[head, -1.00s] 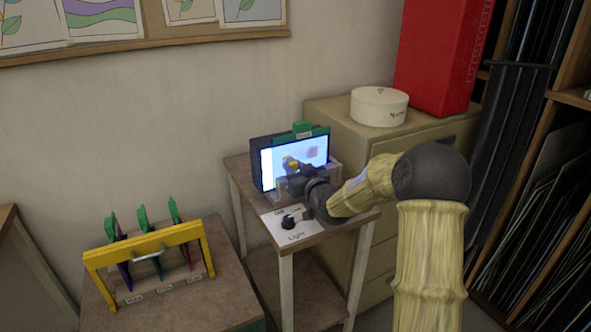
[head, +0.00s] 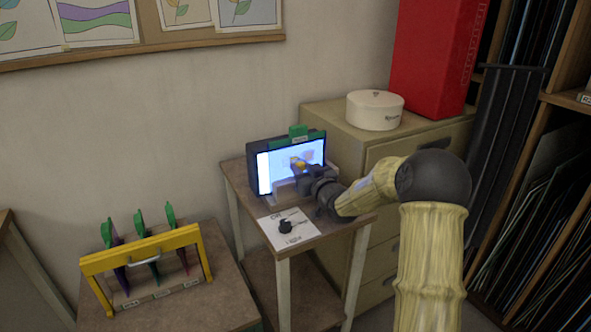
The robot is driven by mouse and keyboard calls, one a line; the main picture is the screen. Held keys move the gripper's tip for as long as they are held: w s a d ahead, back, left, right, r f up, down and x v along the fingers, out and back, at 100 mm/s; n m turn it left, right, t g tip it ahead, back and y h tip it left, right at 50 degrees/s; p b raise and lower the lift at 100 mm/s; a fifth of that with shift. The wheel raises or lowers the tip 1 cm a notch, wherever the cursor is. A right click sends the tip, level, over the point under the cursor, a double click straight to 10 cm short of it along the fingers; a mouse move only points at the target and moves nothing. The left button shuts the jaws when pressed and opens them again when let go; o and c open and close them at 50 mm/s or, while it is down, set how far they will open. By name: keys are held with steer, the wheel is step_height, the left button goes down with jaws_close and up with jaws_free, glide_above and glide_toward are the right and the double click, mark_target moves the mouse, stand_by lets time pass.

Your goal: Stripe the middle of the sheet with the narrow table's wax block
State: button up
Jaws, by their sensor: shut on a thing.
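The lit sheet (head: 282,161) stands upright in a dark light box (head: 253,158) on the narrow table (head: 257,238). It glows pale blue, with a white band down its left side and a green clip (head: 298,131) on top. My gripper (head: 302,168) is in front of the sheet's middle to right part, shut on a small yellow block (head: 296,162), which looks like the wax block. Whether the block touches the sheet is too small to tell. My gripper hides the sheet's lower right, and no clear stripe shows.
A yellow rack (head: 140,247) with several green-topped coloured panes stands at the lower left. A beige cabinet (head: 345,139) with a round white box (head: 375,110) and a red case (head: 436,55) is close behind my arm.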

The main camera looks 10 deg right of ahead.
steer(key=shift+w+d, duration=0.1)
steer(key=shift+d, duration=0.15)
steer(key=shift+w+d+p, duration=0.35)
steer(key=shift+d, duration=0.5)
steer(key=shift+w+d+p, duration=0.3)
steer(key=shift+d, duration=0.5)
steer(key=shift+s, duration=0.1)
steer(key=shift+s+a+b, duration=0.25)
steer(key=shift+a+b, duration=0.35)
steer(key=shift+a, duration=0.35)
steer(key=shift+s+a+b, duration=0.25)
steer(key=shift+a+b, duration=0.3)
steer(key=shift+a, duration=0.4)
